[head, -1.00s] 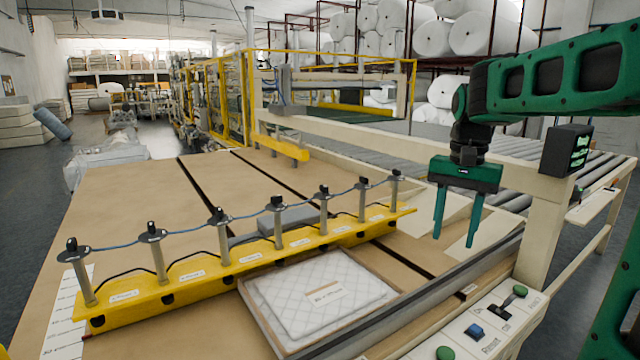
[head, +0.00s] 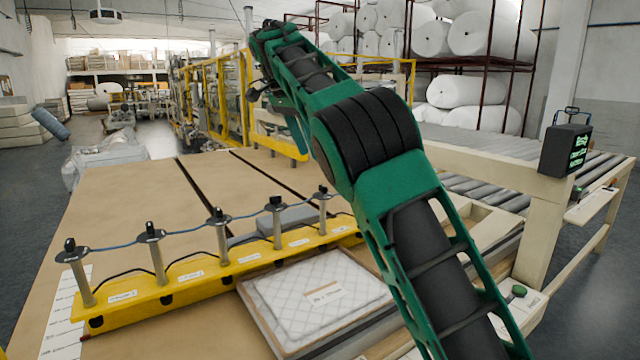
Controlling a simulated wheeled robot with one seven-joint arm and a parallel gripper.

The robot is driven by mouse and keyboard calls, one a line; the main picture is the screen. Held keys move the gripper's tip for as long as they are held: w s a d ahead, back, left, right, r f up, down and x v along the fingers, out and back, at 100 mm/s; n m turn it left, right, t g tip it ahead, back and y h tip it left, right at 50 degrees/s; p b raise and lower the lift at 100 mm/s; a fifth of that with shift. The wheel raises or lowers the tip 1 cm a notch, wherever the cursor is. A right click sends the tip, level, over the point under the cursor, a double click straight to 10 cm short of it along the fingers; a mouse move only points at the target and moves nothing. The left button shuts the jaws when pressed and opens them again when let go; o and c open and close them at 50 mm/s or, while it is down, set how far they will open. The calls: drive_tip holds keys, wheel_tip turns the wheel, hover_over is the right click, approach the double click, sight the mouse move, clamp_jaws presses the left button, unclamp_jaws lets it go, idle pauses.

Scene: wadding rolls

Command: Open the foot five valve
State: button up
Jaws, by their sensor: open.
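A yellow bar (head: 150,305) lies across the brown table and carries a row of grey posts with dark caps, linked by a blue line. Small white labels run along it, too small to read surely, so I cannot confirm which is foot five. The rightmost post in view (head: 323,205) stands just left of my arm; the bar's right end is hidden behind the arm. My gripper (head: 298,135) is mostly hidden behind my arm, beyond the bar and above the table's far side. A green finger part shows, pointing down, apart from the posts. I see nothing held.
A quilted white pad (head: 315,295) lies in a shallow tray in front of the bar. A grey block (head: 290,218) sits behind the bar. A cream frame post (head: 540,235) with a dark display (head: 566,150) stands at the right, beside a roller conveyor (head: 495,185). A green button (head: 518,291) shows.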

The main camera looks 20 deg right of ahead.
sight(323, 185)
drive_tip(key=x, duration=1)
drive_tip(key=shift+d+f, duration=0.15)
drive_tip(key=shift+f, duration=0.1)
drive_tip(key=shift+r, duration=0.1)
drive_tip(key=c, duration=1)
